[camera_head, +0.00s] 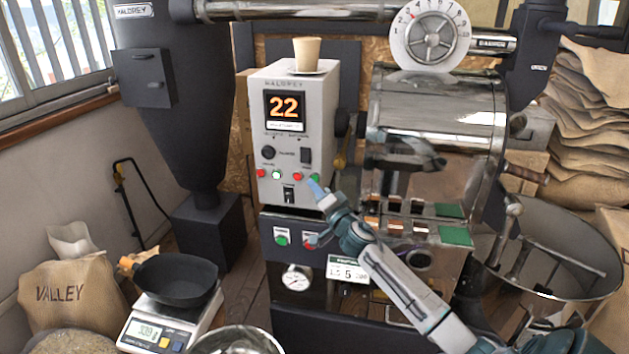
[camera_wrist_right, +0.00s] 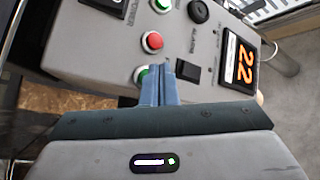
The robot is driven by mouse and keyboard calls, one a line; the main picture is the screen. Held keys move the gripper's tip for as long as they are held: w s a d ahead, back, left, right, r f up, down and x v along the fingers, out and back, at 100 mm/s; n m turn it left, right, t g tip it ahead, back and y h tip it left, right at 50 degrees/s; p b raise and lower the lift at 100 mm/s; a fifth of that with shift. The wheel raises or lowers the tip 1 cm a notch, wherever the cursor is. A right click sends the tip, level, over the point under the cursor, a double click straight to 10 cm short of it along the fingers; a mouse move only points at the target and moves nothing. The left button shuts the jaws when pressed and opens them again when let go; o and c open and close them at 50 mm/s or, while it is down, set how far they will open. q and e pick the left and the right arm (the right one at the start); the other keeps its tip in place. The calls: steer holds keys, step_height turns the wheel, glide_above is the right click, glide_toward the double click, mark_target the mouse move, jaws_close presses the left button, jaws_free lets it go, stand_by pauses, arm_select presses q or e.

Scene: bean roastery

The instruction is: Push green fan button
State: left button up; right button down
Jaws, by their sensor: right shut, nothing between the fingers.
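The grey control panel (camera_head: 285,120) carries a row of red and green buttons below an orange "22" display. At the right end of the row is a green button (camera_head: 315,178); in the right wrist view a green button (camera_wrist_right: 140,74) shows partly, beside my fingertips. My right gripper (camera_head: 315,187) is shut and empty, its blue fingers (camera_wrist_right: 162,72) at the panel, partly covering that button. I cannot tell whether they touch it. Another green button (camera_head: 276,175) sits further left in the row. My left gripper is not in view.
A red button (camera_head: 297,177) sits just left of the right-end green one. Below are another green button (camera_head: 282,238) and a gauge (camera_head: 297,278). A paper cup (camera_head: 307,53) stands on top of the panel. The steel roaster drum (camera_head: 437,125) is close on the right.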

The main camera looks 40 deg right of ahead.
steer(key=shift+w+d, duration=0.25)
steer(key=shift+w+d, duration=0.25)
steer(key=shift+d, duration=0.05)
stand_by(0.8)
steer(key=shift+a+b, duration=0.1)
steer(key=shift+b, duration=0.2)
steer(key=shift+s+a, duration=0.5)
steer(key=shift+s, duration=0.05)
steer(key=shift+a, duration=0.1)
steer(key=s+a+b, duration=0.1)
steer(key=s+a, duration=0.2)
steer(key=shift+s+a+b, duration=0.15)
steer(key=shift+a+b, duration=0.15)
steer(key=shift+b, duration=0.05)
stand_by(0.8)
